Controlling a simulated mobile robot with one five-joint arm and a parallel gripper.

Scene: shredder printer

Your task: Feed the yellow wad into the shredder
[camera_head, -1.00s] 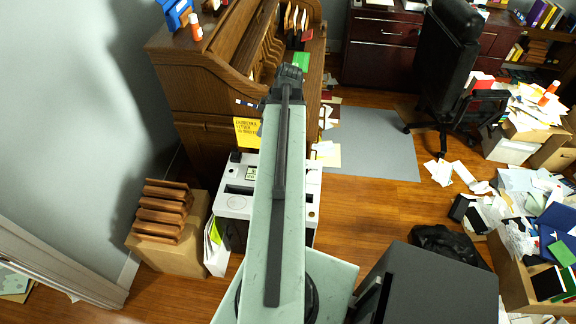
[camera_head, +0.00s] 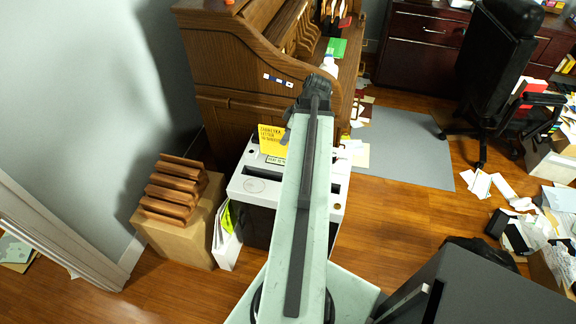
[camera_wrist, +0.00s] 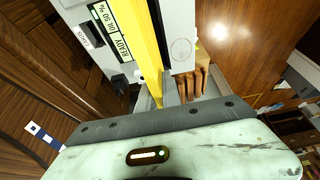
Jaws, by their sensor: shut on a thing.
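The yellow wad (camera_head: 271,140), printed with dark lettering, hangs upright over the back of the shredder's top in the head view. It shows nearly edge-on as a long yellow strip in the wrist view (camera_wrist: 146,45). My gripper (camera_head: 292,118) is shut on it; in the wrist view the grey jaw (camera_wrist: 170,92) lies against the strip. The white shredder (camera_head: 250,186) is below, with its small display just under the wad. Its top also shows in the wrist view (camera_wrist: 182,30).
A wooden roll-top desk (camera_head: 235,75) stands close behind the shredder. A cardboard box (camera_head: 190,235) with a wooden rack (camera_head: 172,190) and upright papers (camera_head: 226,240) are at the left. A dark cabinet (camera_head: 470,285) is at the front right.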

